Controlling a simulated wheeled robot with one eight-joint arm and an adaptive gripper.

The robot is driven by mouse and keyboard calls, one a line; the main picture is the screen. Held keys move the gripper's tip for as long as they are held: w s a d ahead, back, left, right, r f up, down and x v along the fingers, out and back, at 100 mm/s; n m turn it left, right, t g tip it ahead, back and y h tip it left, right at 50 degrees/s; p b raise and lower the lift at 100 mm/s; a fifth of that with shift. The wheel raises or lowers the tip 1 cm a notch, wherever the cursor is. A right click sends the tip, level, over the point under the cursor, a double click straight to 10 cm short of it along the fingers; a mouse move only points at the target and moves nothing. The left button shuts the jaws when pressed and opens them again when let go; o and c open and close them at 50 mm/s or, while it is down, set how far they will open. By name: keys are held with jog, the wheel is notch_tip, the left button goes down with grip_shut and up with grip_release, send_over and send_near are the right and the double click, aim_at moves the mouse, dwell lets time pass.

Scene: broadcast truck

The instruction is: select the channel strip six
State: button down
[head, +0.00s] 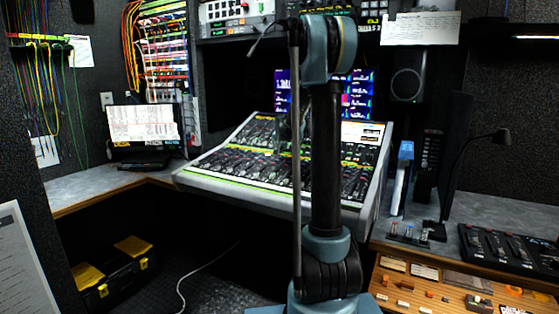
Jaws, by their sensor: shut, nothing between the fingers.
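The mixing console (225,180) stands on the desk in the middle of the head view, its sloped face covered with rows of channel strips, knobs and small lit keys. The strip numbers are too small to read, so I cannot tell which strip is six. My upright arm hides part of the console's right half. My gripper (285,132) shows only in part as a grey shape behind the arm, over the upper middle of the console. It is shut and holds nothing. I cannot tell whether its tips touch the console.
A laptop (143,128) stands on the left desk. Blue-lit screens (357,92) stand behind the console. A black and yellow toolbox (112,275) lies on the floor at left.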

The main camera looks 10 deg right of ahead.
aim_at(281, 159)
jog(key=shift+d+f, duration=0.1)
jog(key=shift+f, duration=0.6)
dwell(1.1)
jog(key=shift+r, duration=0.15)
dwell(0.3)
jog(key=shift+r, duration=0.65)
jog(key=shift+r, duration=0.1)
jog(key=r, duration=0.4)
jog(key=shift+s+a+r, duration=0.3)
jog(key=shift+r, duration=0.1)
jog(key=shift+s, duration=0.1)
dwell(0.4)
